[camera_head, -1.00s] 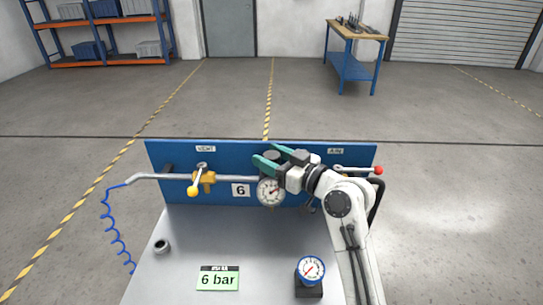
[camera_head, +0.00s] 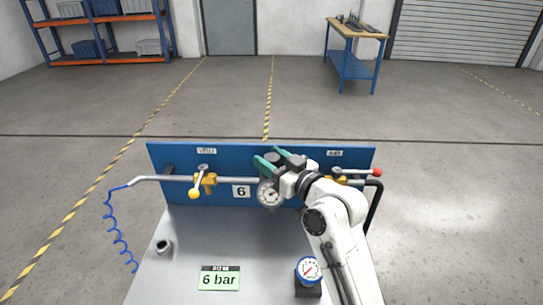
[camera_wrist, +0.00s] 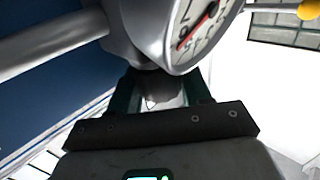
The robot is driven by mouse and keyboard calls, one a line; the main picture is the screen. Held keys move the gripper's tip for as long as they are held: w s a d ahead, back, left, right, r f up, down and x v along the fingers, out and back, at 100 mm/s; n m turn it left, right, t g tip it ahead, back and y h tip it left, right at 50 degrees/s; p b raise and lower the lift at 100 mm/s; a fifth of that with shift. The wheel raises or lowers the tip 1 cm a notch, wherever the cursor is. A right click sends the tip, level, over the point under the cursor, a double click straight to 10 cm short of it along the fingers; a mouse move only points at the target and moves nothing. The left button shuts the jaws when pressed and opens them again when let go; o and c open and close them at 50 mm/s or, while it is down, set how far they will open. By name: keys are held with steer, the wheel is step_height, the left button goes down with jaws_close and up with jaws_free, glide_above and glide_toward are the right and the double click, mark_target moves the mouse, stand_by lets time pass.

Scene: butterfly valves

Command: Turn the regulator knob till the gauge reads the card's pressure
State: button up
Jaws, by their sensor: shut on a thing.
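The card (camera_head: 219,280) on the bench reads "6 bar". The round white pressure gauge (camera_head: 269,194) sits on the pipe in front of the blue panel; its needle is too small to read in the head view. In the wrist view part of the gauge face (camera_wrist: 203,22) shows a red needle, but its edge cuts off the scale. My gripper (camera_head: 267,160) is at the regulator just above the gauge, shut on the dark knob (camera_head: 271,157). The fingers and wrist hide part of the knob.
A yellow-handled valve (camera_head: 196,190) under a VENT label is left of the gauge, with a "6" plate (camera_head: 241,191) between. A red-tipped lever (camera_head: 357,171) is at right. A loose blue gauge (camera_head: 310,270) and small metal ring (camera_head: 163,247) stand on the bench.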

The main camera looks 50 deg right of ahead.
steer(key=shift+h, duration=0.3)
steer(key=o, duration=0.7)
steer(key=shift+s+a+b, duration=0.3)
steer(key=shift+s+b, duration=0.1)
steer(key=shift+s, duration=1.4)
steer(key=shift+s+a+b, duration=0.35)
steer(key=shift+s, duration=1.4)
steer(key=shift+s+a+b, duration=0.3)
steer(key=shift+s+b, duration=0.1)
steer(key=shift+s, duration=1.4)
